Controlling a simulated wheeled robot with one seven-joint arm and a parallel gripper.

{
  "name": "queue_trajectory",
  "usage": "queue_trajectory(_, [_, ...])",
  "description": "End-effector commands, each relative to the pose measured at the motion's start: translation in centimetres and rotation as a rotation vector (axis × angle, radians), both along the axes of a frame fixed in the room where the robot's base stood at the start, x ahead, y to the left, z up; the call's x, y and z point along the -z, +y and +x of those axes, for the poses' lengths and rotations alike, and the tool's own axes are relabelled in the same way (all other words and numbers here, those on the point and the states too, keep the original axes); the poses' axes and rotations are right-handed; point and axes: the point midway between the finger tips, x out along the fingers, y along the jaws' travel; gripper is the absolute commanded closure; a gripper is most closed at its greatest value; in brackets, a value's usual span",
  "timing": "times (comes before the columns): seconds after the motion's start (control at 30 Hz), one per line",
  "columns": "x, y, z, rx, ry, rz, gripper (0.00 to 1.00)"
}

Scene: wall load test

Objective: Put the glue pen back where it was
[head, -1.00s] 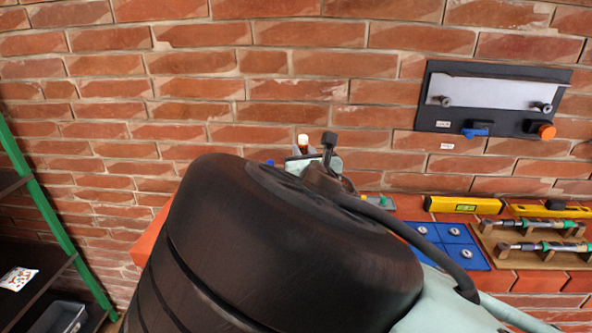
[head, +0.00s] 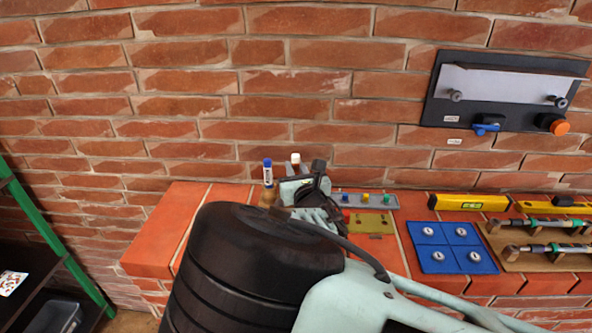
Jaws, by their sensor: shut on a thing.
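A slim pen with a white cap (head: 295,159), which I take to be the glue pen, stands roughly upright in my gripper (head: 296,172). My gripper is shut on it, just above the back of the brick ledge. The pen's lower part is hidden behind the gripper. A blue-capped white pen (head: 267,172) stands upright just left of the gripper, in a small brown holder (head: 268,196). My arm hides much of this spot, so I cannot tell whether the held pen touches anything below.
A grey strip with coloured knobs (head: 364,200) and an olive plate (head: 370,223) lie right of the gripper. Farther right are a blue tile panel (head: 438,259), a yellow level (head: 470,202) and clamps on a board (head: 550,262). The ledge's left end (head: 165,235) is clear.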

Motion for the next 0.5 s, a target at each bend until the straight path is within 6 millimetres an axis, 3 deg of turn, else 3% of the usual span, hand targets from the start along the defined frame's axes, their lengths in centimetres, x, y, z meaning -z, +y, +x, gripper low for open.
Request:
queue_trajectory(0.1, [1.2,-0.1,0.0,0.0,-0.001,-0.002,1.0])
queue_trajectory(0.43, [1.7,0.0,0.0,0.0,-0.001,-0.001,1.0])
queue_trajectory(0.47, [1.7,0.0,0.0,0.0,-0.001,-0.001,0.8])
queue_trajectory(0.5, [1.6,0.0,0.0,0.001,-0.001,0.0,0.69])
